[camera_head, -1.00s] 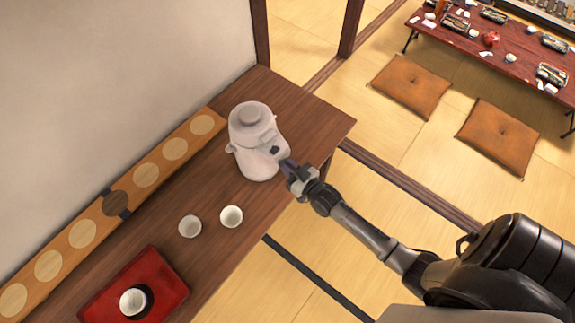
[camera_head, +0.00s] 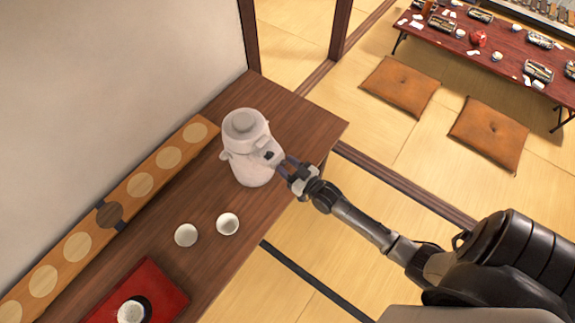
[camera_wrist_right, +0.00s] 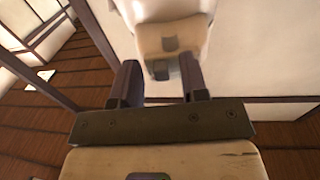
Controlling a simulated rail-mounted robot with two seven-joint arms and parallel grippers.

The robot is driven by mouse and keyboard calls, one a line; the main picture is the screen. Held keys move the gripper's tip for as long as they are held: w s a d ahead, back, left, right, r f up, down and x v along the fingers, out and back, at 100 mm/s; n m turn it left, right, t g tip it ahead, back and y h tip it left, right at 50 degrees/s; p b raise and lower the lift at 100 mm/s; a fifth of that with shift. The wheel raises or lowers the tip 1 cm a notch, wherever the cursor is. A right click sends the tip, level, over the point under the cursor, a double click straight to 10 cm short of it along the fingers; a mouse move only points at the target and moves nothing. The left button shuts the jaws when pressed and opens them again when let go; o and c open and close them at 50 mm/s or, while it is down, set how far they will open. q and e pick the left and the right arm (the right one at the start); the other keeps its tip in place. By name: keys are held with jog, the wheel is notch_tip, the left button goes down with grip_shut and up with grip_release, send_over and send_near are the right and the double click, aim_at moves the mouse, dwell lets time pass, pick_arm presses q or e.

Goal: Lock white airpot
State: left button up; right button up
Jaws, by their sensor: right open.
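The white airpot (camera_head: 248,165) stands upright on the dark wooden table, with a round lid on top and a spout with a small dark patch facing my right gripper. My right gripper (camera_head: 283,163) is open at the spout side of the airpot. In the right wrist view the airpot (camera_wrist_right: 172,12) is ahead, and its spout with a grey patch lies just beyond and between the fingertips of the gripper (camera_wrist_right: 160,82). I cannot tell whether a finger touches it. My left gripper is not in view.
Two white cups (camera_head: 186,235) stand on the table (camera_head: 300,121) in front of the airpot. A red tray (camera_head: 165,283) holds another cup (camera_head: 131,311). A long wooden board with pale discs (camera_head: 140,185) lies along the wall. Cushions (camera_head: 400,87) and a low red table are farther off.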

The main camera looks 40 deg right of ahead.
jog(key=s, duration=1.3)
jog(key=shift+s+d+b, duration=0.3)
jog(key=shift+s+b, duration=0.1)
